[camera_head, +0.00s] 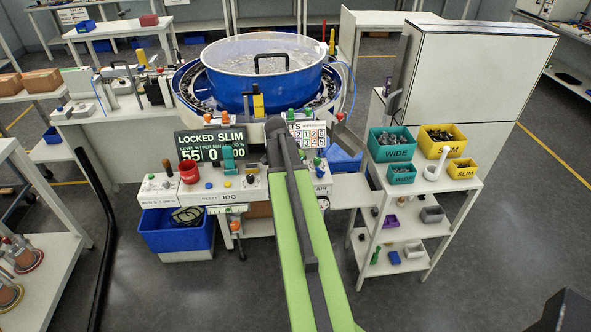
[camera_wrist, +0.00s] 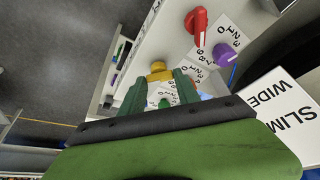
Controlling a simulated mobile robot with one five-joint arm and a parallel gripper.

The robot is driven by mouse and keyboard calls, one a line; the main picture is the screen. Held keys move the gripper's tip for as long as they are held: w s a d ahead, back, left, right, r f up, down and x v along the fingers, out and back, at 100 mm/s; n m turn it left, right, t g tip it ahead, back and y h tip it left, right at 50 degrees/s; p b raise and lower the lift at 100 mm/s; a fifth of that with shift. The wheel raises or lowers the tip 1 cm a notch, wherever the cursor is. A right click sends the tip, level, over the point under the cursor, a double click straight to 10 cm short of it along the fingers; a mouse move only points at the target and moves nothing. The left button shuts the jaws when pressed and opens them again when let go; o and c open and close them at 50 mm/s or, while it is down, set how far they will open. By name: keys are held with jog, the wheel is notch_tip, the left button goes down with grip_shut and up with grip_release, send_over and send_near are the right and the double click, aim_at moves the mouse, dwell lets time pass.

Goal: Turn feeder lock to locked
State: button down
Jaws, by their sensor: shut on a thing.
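In the wrist view my gripper (camera_wrist: 158,83) has its two green fingers close together at a yellow knob (camera_wrist: 158,67), and they are shut on it. A small green knob (camera_wrist: 165,103) shows between the fingers, nearer the wrist. In the head view my arm covers the gripper and the yellow knob. The feeder is a big blue bowl (camera_head: 226,87) with a clear lid. Its dark display (camera_head: 211,143) reads "LOCKED SLIM". I cannot tell from the frames which knob is the feeder lock.
A red knob (camera_wrist: 197,25) and a purple knob (camera_wrist: 224,53) stand beside numbered cards. A "SLIM / WIDE" label (camera_wrist: 288,110) lies to the right. A white rack (camera_head: 408,207) with teal and yellow bins stands right of my arm. A blue crate (camera_head: 176,232) sits under the bench.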

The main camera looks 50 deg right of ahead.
jog(key=c, duration=0.9)
grip_release()
jog(key=p+v, duration=1.6)
jog(key=v, duration=0.1)
jog(key=shift+w+a+r, duration=0.1)
jog(key=shift+a+r, duration=0.05)
jog(key=shift+a, duration=0.05)
